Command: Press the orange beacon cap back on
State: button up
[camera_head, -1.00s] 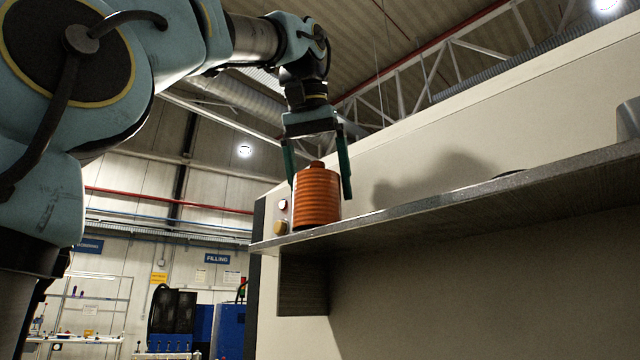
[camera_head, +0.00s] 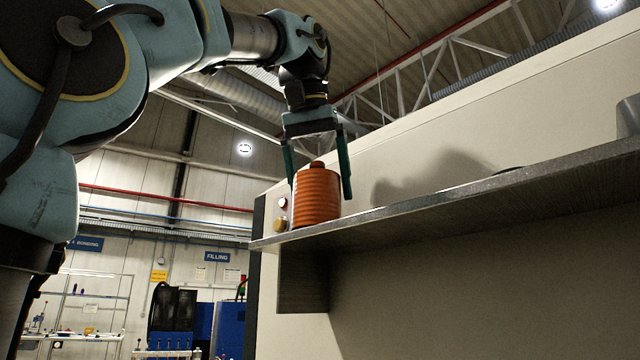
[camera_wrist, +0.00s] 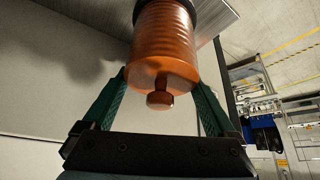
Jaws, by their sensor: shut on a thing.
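The orange beacon cap (camera_head: 317,200) is a ribbed cylinder with a small knob on top. It is upright at the near left end of the grey shelf (camera_head: 420,193). My gripper (camera_head: 319,188) points down, one green finger on each side of the cap, shut on it. In the wrist view, the cap (camera_wrist: 162,50) sits between the fingers of my gripper (camera_wrist: 163,82), knob towards the camera. A dark ring (camera_wrist: 205,18) shows at the cap's far end in that view. The head view does not show clearly whether the cap's lower edge is seated.
A pale wall or panel (camera_head: 440,130) rises behind the shelf. A grey cylindrical thing (camera_head: 629,118) stands at the shelf's right.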

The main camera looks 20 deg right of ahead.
jog(key=shift+f, duration=0.1)
dwell(0.3)
jog(key=o, duration=1)
jog(key=shift+r+p, duration=2.55)
jog(key=shift+p, duration=0.15)
jog(key=shift+r+p, duration=0.3)
jog(key=shift+r, duration=0.9)
grip_shut()
